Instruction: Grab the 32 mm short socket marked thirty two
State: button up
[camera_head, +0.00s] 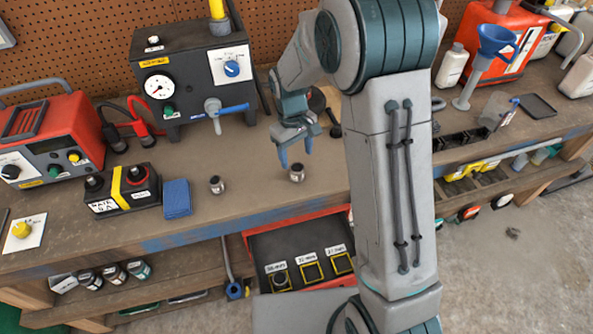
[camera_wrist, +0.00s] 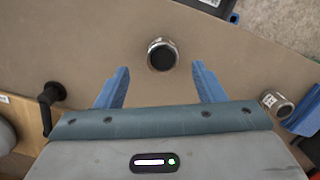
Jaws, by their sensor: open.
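Two short steel sockets stand on the workbench (camera_head: 250,195). One socket (camera_head: 297,173) is under my gripper (camera_head: 296,150); the other socket (camera_head: 217,185) stands further left, beside a blue cloth. In the wrist view the near socket (camera_wrist: 162,55) lies just ahead of the gap between the blue fingertips of my gripper (camera_wrist: 161,70), roughly centred. The other socket (camera_wrist: 277,103) is at the right edge. The gripper is open and empty. I cannot read a size marking on either socket.
A red drawer (camera_head: 292,222) below the bench edge has labelled yellow-outlined places; a dark round piece (camera_head: 280,278) sits in the left one.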

aim_at(297, 167)
jog(key=f, duration=0.1)
jog(key=f+p, duration=0.1)
jog(key=f, duration=0.3)
jog(key=shift+s, duration=0.25)
jog(key=c, duration=1.2)
jog(key=shift+r, duration=0.15)
